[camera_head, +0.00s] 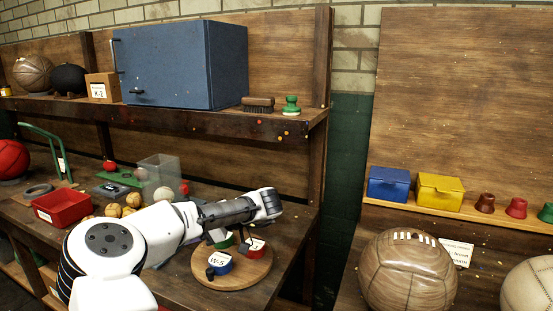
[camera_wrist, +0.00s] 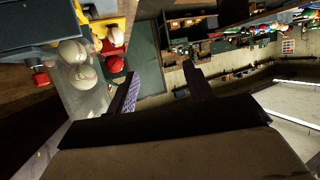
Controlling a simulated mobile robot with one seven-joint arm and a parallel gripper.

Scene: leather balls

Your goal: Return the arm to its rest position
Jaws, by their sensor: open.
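My arm reaches from the lower left of the head view over the workbench (camera_head: 180,285), bent at its elbow (camera_head: 265,205). The elbow is above a round wooden board (camera_head: 245,277) that carries a blue piece (camera_head: 220,265), a red piece (camera_head: 256,248) and a green piece. The arm partly covers the board. In the wrist view my gripper (camera_wrist: 160,70) is open, its two dark fingers apart with nothing between them. I cannot make out the gripper clearly in the head view.
A red tray (camera_head: 62,207), several tan balls and a clear box (camera_head: 160,172) are on the bench behind my arm. A blue cabinet (camera_head: 180,65) stands on the shelf above. A brown leather ball (camera_head: 408,275) is at the right. White balls (camera_wrist: 80,76) show in the wrist view.

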